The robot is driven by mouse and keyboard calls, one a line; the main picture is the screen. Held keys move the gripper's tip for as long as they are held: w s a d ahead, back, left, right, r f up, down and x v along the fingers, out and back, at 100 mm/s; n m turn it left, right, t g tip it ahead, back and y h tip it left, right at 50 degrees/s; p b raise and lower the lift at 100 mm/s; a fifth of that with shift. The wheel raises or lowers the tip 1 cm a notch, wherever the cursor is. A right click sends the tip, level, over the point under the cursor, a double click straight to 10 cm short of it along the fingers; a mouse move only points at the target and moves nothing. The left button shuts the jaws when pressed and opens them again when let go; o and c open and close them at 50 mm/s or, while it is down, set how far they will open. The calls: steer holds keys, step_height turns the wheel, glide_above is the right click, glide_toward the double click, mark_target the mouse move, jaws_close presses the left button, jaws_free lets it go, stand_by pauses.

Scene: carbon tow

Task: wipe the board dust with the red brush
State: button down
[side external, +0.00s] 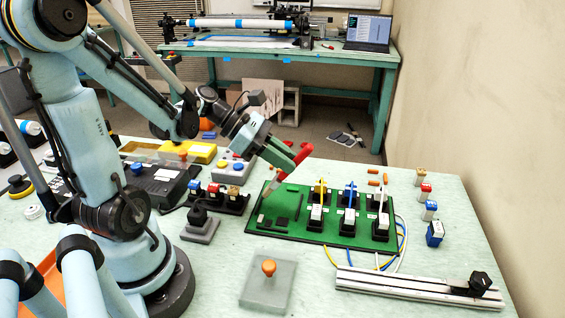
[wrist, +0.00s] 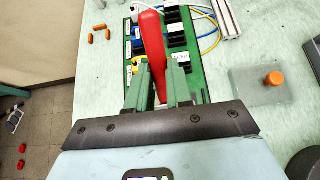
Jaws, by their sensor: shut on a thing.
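My gripper (side external: 287,157) is shut on the red brush (side external: 302,152) above the upper left part of the green board (side external: 297,232). The brush is tilted, with its red handle up to the right and a pale lower end pointing down toward the board. I cannot tell whether that end touches the board. In the wrist view, the red handle (wrist: 150,38) stands between the two fingers of my gripper (wrist: 158,75) and covers part of the board. Dust on the board is too small to make out.
Black sockets with white plugs (side external: 316,218) and yellow, blue and white cables stand on the board's right half. A metal rail (side external: 410,287) and a grey plate with an orange knob (side external: 269,268) lie in front. Small coloured blocks (side external: 425,190) line the right side.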

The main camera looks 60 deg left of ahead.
steer(key=shift+r, duration=2.2)
steer(key=shift+s+d+f+m+g, duration=0.15)
steer(key=shift+d+f+m+g, duration=0.25)
steer(key=shift+g, duration=0.3)
steer(key=shift+s+r+m+g+y, duration=0.15)
steer(key=shift+s+m+g+y, duration=0.6)
steer(key=shift+m+g+y, duration=0.5)
steer(key=shift+s+r+m+g+y, duration=0.1)
steer(key=shift+s+m+g+y, duration=0.8)
steer(key=shift+m+y, duration=0.55)
steer(key=shift+s+r+m+g+y, duration=0.15)
steer(key=shift+s+m+g+y, duration=0.5)
steer(key=shift+m+g+y, duration=0.65)
